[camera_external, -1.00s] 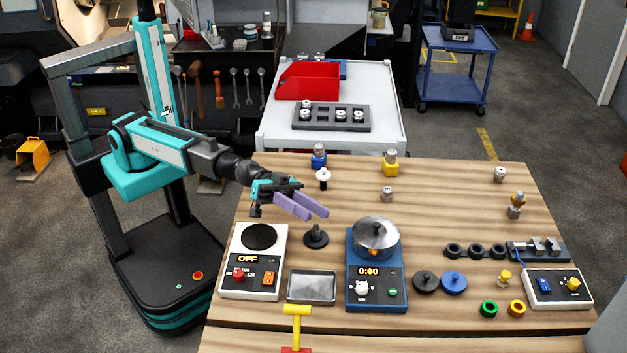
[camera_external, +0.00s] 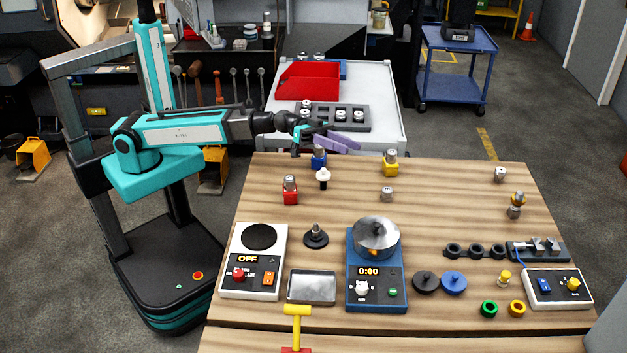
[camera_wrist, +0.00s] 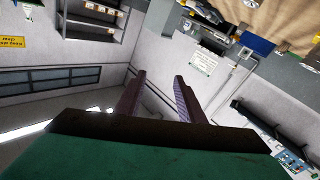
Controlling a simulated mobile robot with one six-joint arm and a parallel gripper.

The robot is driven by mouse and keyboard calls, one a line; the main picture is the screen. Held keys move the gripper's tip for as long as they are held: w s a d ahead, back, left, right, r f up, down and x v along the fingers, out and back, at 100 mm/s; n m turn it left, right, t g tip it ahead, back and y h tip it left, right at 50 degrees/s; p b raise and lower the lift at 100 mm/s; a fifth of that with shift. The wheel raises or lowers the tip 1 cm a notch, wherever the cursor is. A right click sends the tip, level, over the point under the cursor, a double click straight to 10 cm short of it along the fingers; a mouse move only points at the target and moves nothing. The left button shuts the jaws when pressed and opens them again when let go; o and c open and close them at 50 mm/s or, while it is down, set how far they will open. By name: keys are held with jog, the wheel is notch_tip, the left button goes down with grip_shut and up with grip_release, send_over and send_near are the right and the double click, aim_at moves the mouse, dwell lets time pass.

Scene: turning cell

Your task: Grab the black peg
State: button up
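A small upright peg (camera_external: 323,179) with a white collar and a black lower part stands on the wooden table (camera_external: 350,200) near its far left side. A round black base with a short upright stem (camera_external: 316,236) stands nearer, between the two appliances; I cannot tell for sure which of the two is the black peg. My gripper (camera_external: 345,144) hangs above the table's far edge, beyond and above both. Its purple fingers are apart and empty, also in the wrist view (camera_wrist: 159,80). Neither candidate is clear in the wrist view.
Blue (camera_external: 319,157), red (camera_external: 290,190) and yellow (camera_external: 390,163) blocks with metal tops stand near the far side. Behind is a white cart (camera_external: 390,105) with a red bin (camera_external: 308,81).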

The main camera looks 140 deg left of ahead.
jog(key=s+a+f+m+g+h+p, duration=0.2)
jog(key=s+m, duration=0.1)
jog(key=s, duration=0.4)
jog(key=m+g+h+p, duration=0.3)
jog(key=g, duration=0.1)
send_near(325, 171)
jog(key=s, duration=0.1)
jog(key=shift+d, duration=0.15)
jog(key=shift+t+y, duration=0.3)
jog(key=shift+p+x, duration=0.75)
jog(key=shift+x, duration=3.4)
jog(key=shift+w+f, duration=0.1)
jog(key=shift+p+x, duration=0.65)
jog(key=shift+x, duration=1.95)
jog(key=shift+f, duration=0.1)
